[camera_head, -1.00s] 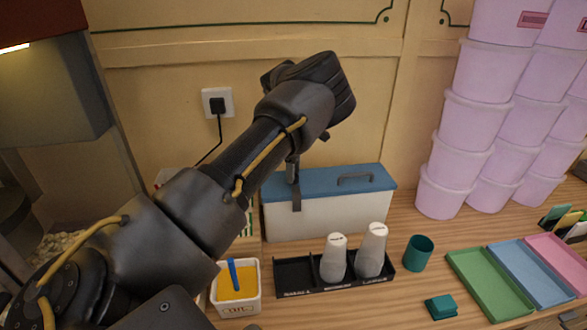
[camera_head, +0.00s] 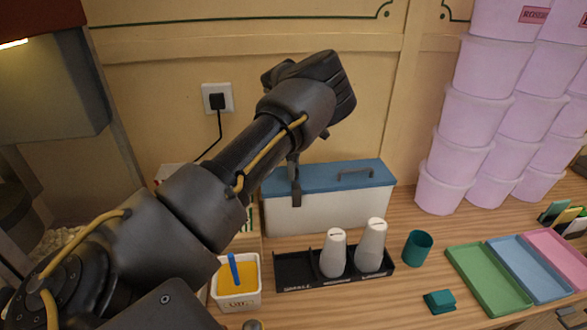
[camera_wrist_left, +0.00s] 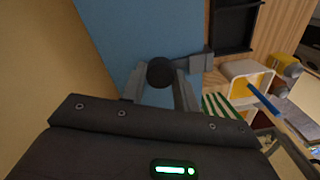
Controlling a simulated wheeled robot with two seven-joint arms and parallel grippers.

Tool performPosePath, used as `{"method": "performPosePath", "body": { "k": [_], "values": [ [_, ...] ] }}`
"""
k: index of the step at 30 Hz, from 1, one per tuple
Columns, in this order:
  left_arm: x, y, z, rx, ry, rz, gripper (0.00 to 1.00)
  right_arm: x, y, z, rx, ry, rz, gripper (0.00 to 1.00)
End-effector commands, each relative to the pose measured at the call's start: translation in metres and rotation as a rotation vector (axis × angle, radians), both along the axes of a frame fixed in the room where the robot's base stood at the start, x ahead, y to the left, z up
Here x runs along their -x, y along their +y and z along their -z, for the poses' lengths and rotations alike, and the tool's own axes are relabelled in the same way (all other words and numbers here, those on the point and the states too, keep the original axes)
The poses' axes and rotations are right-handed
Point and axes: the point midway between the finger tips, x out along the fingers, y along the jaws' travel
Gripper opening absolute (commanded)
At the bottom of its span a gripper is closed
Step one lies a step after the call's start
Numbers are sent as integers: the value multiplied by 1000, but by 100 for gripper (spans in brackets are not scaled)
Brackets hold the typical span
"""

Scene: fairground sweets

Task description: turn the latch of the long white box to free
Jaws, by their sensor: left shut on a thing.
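The long white box (camera_head: 330,215) with a blue lid (camera_head: 325,180) stands against the back wall. A dark grey latch plate (camera_head: 296,198) hangs over the front edge of its lid near the left end. In the left wrist view the latch is a black round knob (camera_wrist_left: 161,72) with a grey arm (camera_wrist_left: 195,63) reaching to the lid's edge. My left gripper (camera_wrist_left: 160,88) is shut on the latch knob, one finger on each side. In the head view the gripper (camera_head: 292,168) is mostly hidden by my wrist. My right gripper is not in view.
A black rack (camera_head: 295,275) with two white cups stands in front of the box. A white tub with yellow contents (camera_head: 238,282) is left of it. A teal cup (camera_head: 417,248), trays (camera_head: 487,280) and stacked lilac tubs (camera_head: 455,150) are to the right.

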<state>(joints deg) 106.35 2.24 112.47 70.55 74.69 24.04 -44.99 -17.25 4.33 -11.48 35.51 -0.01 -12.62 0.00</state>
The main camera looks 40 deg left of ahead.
Motion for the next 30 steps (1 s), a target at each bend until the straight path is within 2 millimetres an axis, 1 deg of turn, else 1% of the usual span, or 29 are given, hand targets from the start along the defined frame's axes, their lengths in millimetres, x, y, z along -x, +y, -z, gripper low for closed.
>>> {"method": "performPosePath", "body": {
  "k": [8, 18, 30],
  "values": [
    [0, 1, 1, -2, 0, -191, 7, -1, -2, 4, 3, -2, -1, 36],
    [0, 1, 0, -3, 0, -513, 7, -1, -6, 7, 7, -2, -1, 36],
    [1, 0, -1, -1, -1, -893, 7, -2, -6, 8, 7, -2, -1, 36]
  ]
}}
